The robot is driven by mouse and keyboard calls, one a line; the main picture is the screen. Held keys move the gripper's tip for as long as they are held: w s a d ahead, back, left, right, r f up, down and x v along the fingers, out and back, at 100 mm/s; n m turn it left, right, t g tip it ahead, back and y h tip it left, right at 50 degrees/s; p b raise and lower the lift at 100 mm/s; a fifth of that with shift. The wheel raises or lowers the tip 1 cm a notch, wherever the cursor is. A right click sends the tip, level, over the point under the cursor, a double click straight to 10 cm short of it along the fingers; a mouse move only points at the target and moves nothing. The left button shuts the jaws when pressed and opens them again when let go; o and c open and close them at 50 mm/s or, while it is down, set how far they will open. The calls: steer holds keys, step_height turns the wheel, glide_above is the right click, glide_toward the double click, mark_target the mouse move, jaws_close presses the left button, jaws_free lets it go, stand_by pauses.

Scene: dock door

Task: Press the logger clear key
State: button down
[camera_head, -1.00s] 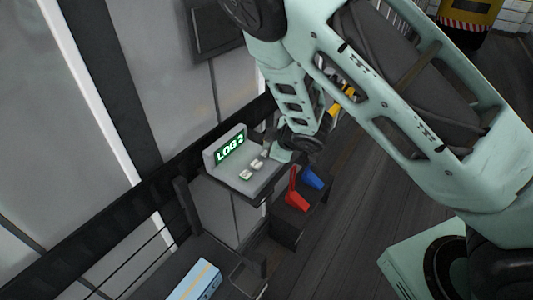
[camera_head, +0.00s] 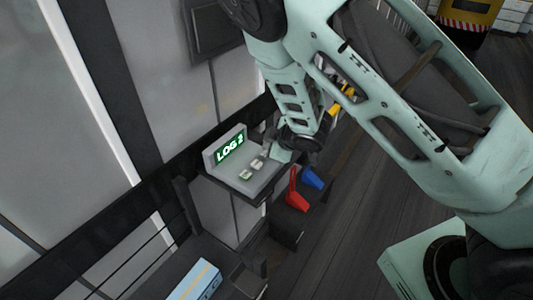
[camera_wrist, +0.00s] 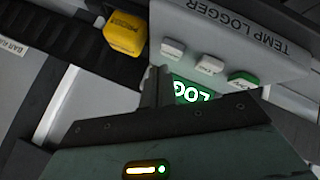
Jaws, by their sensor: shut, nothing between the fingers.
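The temp logger (camera_head: 266,183) is a grey sloped box with a green-lit screen (camera_head: 230,148) reading "LOG 2". In the wrist view its panel (camera_wrist: 240,35) reads "TEMP LOGGER" upside down. Three keys sit in a row there: a white key (camera_wrist: 172,48) on the left, a white key (camera_wrist: 208,65) in the middle and a green key (camera_wrist: 242,79) on the right. Their labels are too small to read surely. My gripper (camera_wrist: 157,72) is shut and empty, its tips close to the left white key. I cannot tell whether they touch it. In the head view my gripper (camera_head: 268,151) is at the logger's far end.
A yellow block (camera_wrist: 125,36) marked "PROBE" is left of the keys in the wrist view. A red object (camera_head: 296,197) and a blue object (camera_head: 312,178) stand right of the logger. A light blue box (camera_head: 195,281) lies nearer. Open floor (camera_head: 350,235) is to the right.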

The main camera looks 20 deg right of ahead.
steer(key=shift+f, duration=0.15)
steer(key=shift+f+b, duration=0.3)
steer(key=shift+b, duration=0.15)
steer(key=shift+f+b, duration=0.45)
steer(key=shift+f, duration=0.05)
stand_by(0.7)
steer(key=shift+r, duration=0.1)
steer(key=shift+r+p, duration=0.7)
steer(key=shift+r, duration=0.15)
steer(key=shift+r, duration=0.1)
step_height(320, 180, up, 5)
steer(key=p, duration=0.3)
steer(key=shift+p, duration=0.4)
stand_by(0.5)
